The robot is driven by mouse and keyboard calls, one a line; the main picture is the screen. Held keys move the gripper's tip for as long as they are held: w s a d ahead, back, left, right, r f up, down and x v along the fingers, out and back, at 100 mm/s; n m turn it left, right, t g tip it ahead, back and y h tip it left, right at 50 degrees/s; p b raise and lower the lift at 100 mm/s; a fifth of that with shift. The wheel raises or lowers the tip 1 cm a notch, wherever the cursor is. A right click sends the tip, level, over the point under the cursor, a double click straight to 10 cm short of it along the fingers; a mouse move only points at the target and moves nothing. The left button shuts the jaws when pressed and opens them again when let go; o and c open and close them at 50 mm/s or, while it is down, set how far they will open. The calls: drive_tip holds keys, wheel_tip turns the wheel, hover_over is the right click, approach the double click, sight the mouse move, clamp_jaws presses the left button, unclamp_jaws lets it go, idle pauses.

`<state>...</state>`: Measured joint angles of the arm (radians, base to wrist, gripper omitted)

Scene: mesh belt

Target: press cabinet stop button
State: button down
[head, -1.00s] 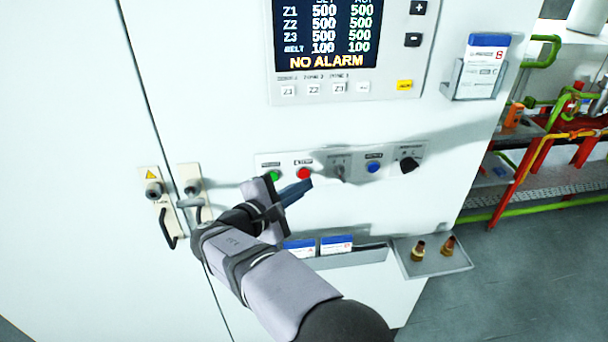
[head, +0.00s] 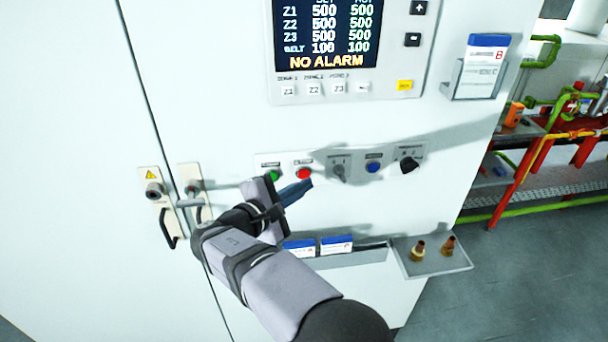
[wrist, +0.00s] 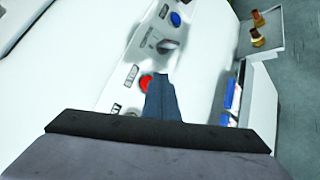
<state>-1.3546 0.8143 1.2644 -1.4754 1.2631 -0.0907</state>
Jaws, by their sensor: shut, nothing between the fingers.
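The red button (head: 303,173) is on the cabinet's control strip, between the green button (head: 273,175) and a grey selector switch (head: 339,171). In the wrist view the shut fingers (wrist: 159,80) show right next to the red button (wrist: 146,83). I cannot tell whether they touch the panel.
A blue button (head: 373,167) and a black knob (head: 409,165) are further right on the strip. The display (head: 325,35) reads NO ALARM. Below are a document pocket (head: 350,258) and a small shelf (head: 440,266) with brass fittings. Door handles (head: 168,228) stand at left.

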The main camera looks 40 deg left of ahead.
drive_tip(key=shift+w+a, duration=0.1)
drive_tip(key=shift+w, duration=0.1)
idle(0.4)
drive_tip(key=shift+w+a, duration=0.15)
drive_tip(key=shift+a, duration=0.05)
drive_tip(key=shift+w+a, duration=0.3)
idle(1.1)
drive_tip(key=shift+s, duration=0.1)
drive_tip(key=shift+s+d+b, duration=0.5)
drive_tip(key=shift+d+b, duration=0.1)
drive_tip(key=shift+b, duration=0.2)
drive_tip(key=shift+s+d+b, duration=1.75)
drive_tip(key=shift+d+b, duration=0.05)
